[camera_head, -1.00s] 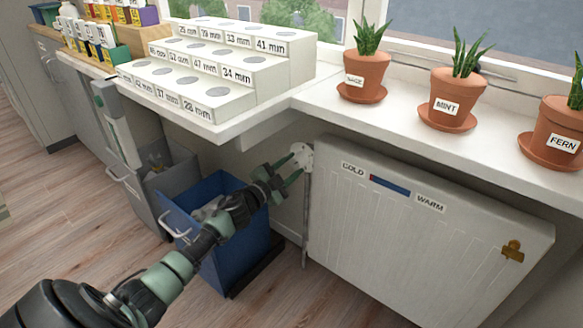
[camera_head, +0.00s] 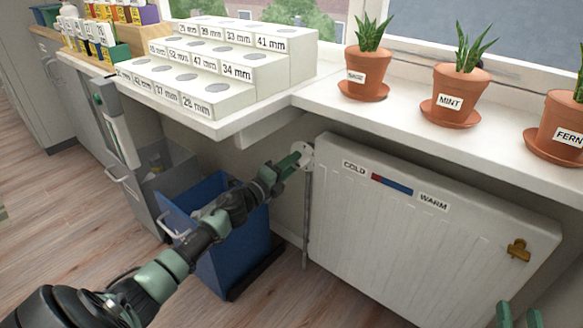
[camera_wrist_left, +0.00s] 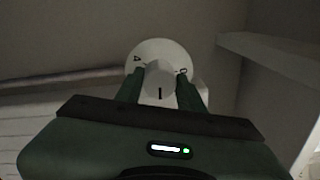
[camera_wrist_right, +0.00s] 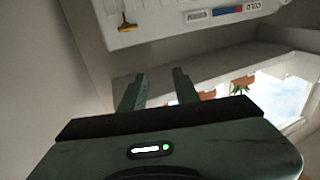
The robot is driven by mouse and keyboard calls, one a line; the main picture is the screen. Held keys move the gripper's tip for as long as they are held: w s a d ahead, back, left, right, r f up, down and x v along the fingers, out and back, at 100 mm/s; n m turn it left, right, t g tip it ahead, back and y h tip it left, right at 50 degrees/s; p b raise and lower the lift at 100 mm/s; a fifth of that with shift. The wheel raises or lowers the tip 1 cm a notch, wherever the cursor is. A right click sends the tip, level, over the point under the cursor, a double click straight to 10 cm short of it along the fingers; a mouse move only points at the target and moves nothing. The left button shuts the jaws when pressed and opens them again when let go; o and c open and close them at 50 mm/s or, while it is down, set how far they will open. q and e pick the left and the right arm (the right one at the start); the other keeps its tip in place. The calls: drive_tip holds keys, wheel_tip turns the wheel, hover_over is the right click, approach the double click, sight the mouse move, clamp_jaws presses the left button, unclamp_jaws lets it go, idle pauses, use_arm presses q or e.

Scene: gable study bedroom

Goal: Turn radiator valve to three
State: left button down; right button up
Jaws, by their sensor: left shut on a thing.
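The radiator valve (camera_head: 307,151) is a white round knob at the upper left corner of the white radiator (camera_head: 420,235). In the left wrist view its pale dial disc (camera_wrist_left: 160,52) carries small dark marks, and the knob (camera_wrist_left: 160,79) in front has a short dark line. My left gripper (camera_head: 296,160) is shut on this knob, one green finger on each side, as the left wrist view (camera_wrist_left: 160,88) shows. Which number the dial is set to cannot be read. My right gripper (camera_head: 518,316) is at the lower right, open and empty, also in the right wrist view (camera_wrist_right: 159,80).
The radiator has COLD and WARM labels with a red and blue strip (camera_head: 391,184), and a brass clip (camera_head: 517,250). Potted plants (camera_head: 365,75) stand on the sill above. A stepped white rack (camera_head: 215,65) is at upper left. A blue bin (camera_head: 225,240) stands below my left arm.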

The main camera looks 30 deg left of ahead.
use_arm(q)
drive_tip(key=shift+d+m+b, duration=0.15)
drive_tip(key=shift+m+b, duration=1.4)
drive_tip(key=shift+m, duration=5.65)
use_arm(e)
drive_tip(key=s+r+t+y, duration=0.1)
drive_tip(key=s+r+t, duration=0.2)
drive_tip(key=r, duration=0.3)
drive_tip(key=s+r+t+y, duration=0.2)
drive_tip(key=s+r+t, duration=0.1)
drive_tip(key=r+t, duration=0.2)
drive_tip(key=shift+s+r, duration=0.15)
drive_tip(key=shift+r, duration=0.6)
use_arm(q)
drive_tip(key=c, duration=0.9)
unclamp_jaws()
drive_tip(key=shift+r, duration=0.1)
